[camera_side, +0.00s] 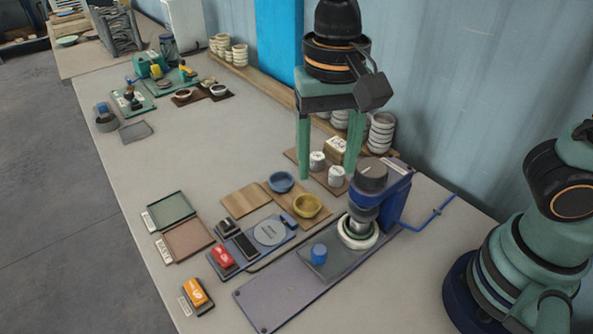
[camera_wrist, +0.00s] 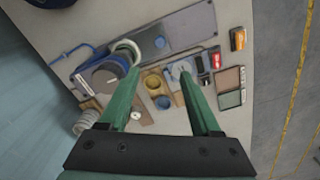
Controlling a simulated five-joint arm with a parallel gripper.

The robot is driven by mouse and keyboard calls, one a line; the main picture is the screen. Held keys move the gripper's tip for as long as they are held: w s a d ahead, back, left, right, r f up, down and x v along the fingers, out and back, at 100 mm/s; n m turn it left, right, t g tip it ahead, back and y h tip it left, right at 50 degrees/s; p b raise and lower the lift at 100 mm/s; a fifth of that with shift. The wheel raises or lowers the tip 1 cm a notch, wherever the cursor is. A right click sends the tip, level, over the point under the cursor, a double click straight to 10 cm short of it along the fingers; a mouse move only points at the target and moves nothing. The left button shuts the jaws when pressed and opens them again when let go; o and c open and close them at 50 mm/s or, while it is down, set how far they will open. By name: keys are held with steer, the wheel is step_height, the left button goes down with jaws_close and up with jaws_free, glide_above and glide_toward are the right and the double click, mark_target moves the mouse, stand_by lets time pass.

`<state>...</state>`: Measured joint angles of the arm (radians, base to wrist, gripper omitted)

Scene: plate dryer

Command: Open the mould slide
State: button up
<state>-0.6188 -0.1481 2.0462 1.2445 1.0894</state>
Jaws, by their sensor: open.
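The mould slide is most likely the dark grey plate (camera_side: 335,263) with a blue knob (camera_side: 318,253), on the long grey base plate (camera_side: 272,293) of the blue press. The knob also shows in the wrist view (camera_wrist: 160,42). A white ring mould (camera_side: 358,234) with a green inner rim sits at the slide's right end, under the press head (camera_side: 364,199), which partly hides it. My gripper (camera_side: 328,174) is open and empty, pointing down, behind and above the press area and apart from the knob. Its two green fingers are spread in the wrist view (camera_wrist: 160,67).
The blue press column (camera_side: 394,190) stands right of the mould. Yellow (camera_side: 307,205) and blue (camera_side: 281,182) bowls sit on a wooden board. Red (camera_side: 222,256) and orange (camera_side: 195,294) switches lie at front left.

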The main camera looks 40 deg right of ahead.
mark_target(320, 249)
step_height(320, 249, down, 21)
steer(key=shift+f, duration=0.1)
stand_by(0.5)
jaws_close()
stand_by(1.4)
